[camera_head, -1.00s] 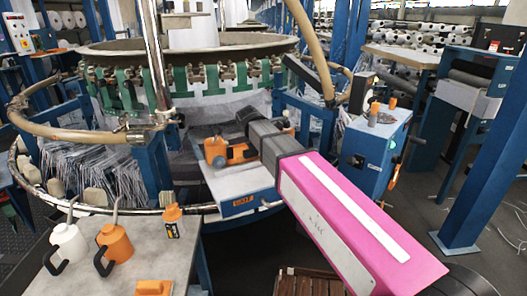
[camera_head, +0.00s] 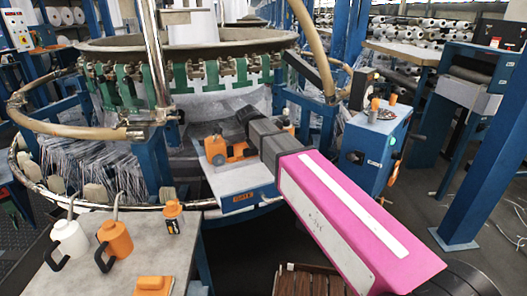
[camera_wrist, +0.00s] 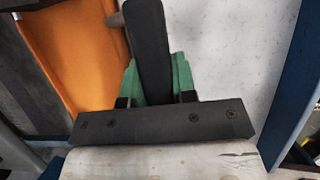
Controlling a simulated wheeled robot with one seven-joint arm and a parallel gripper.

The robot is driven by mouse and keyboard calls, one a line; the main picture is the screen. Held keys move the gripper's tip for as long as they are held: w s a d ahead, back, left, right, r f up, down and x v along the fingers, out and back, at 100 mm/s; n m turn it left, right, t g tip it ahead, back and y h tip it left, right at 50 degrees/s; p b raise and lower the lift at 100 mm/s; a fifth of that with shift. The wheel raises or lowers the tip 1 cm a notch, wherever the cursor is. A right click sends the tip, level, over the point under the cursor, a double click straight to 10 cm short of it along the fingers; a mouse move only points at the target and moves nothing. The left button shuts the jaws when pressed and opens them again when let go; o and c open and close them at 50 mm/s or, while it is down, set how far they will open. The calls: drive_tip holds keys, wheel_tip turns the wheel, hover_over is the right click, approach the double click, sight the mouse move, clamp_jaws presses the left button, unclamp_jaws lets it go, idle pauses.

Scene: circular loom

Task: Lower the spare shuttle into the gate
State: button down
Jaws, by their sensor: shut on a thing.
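The spare shuttle (camera_head: 238,152), an orange body with a grey wheel-like part at its left end, is at a white-topped, blue-fronted platform (camera_head: 241,185) in the head view. My gripper (camera_head: 248,125) reaches it from the right. In the wrist view my gripper (camera_wrist: 155,78) has green pads shut on a black upright part (camera_wrist: 151,40), apparently the shuttle's handle. The orange body (camera_wrist: 75,45) fills the left of that view. The shuttle's underside is hidden, so I cannot tell whether it touches the platform.
The loom's round ring (camera_head: 185,42) with green clamps stands behind. A grey table (camera_head: 135,245) at front left carries a white jug (camera_head: 68,240), an orange jug (camera_head: 116,241) and a small orange bottle (camera_head: 173,217). A blue control box (camera_head: 372,158) stands right of the platform.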

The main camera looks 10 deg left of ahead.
drive_tip(key=shift+f, duration=0.75)
idle(0.6)
drive_tip(key=c, duration=0.8)
unclamp_jaws()
drive_tip(key=shift+c, duration=0.2)
drive_tip(key=v, duration=1)
drive_tip(key=shift+s+a+r, duration=0.1)
drive_tip(key=shift+a+r, duration=0.05)
drive_tip(key=shift+r, duration=0.2)
